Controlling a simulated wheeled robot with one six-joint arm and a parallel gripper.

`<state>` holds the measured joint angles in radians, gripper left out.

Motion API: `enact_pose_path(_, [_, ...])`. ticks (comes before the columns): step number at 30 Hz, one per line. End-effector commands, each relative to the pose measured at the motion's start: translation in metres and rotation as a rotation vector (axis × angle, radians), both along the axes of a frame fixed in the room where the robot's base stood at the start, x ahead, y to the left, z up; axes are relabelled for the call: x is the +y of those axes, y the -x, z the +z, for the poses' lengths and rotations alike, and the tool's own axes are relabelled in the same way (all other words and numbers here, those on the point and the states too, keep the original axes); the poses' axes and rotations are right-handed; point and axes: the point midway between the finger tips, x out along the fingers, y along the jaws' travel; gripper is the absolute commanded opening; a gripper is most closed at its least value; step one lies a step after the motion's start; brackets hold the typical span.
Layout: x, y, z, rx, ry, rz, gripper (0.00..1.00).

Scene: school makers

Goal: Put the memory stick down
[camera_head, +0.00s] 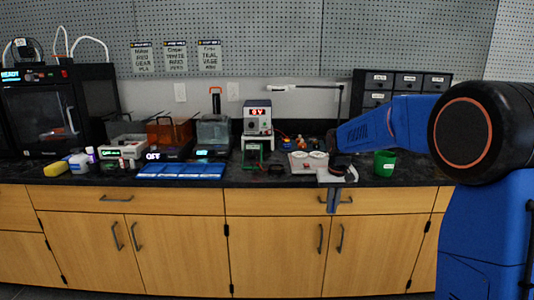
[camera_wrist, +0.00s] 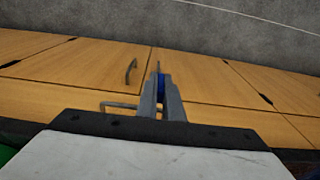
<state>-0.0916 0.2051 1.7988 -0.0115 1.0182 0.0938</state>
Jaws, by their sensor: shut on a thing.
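My gripper (camera_head: 334,207) hangs fingers-down in front of the counter's front edge, right of centre in the head view. In the wrist view my gripper (camera_wrist: 160,85) is shut on a small blue thing, which I take to be the memory stick (camera_wrist: 161,83). Only a thin strip of it shows between the fingers. The memory stick cannot be made out in the head view. Wooden cabinet doors and grey floor lie beyond the fingertips in the wrist view.
The dark counter (camera_head: 262,180) carries a blue tray (camera_head: 180,170), a green cup (camera_head: 384,163), a green-framed device (camera_head: 257,159) and a board with round dials (camera_head: 307,161). A 3D printer (camera_head: 57,110) stands far left. Drawer handles (camera_head: 116,198) stick out below the counter.

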Motion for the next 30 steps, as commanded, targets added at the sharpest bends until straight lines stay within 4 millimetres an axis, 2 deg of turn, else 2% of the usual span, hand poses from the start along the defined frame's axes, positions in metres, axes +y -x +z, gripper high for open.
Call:
enact_pose_path(1, [-0.003,-0.006,-0.026,0.008,0.001,-0.001,0.00])
enact_pose_path(10, [-0.019,-0.026,-0.161,0.007,0.000,-0.001,0.00])
enact_pose_path(16, [-0.030,-0.024,-0.246,0.007,0.000,-0.001,0.00])
enact_pose_path(21, [-0.041,-0.013,-0.317,0.008,0.000,-0.002,0.00])
enact_pose_path(27, [-0.051,0.006,-0.382,0.004,0.001,-0.003,0.00])
enact_pose_path(30, [-0.054,0.013,-0.402,0.003,0.001,-0.004,0.00])
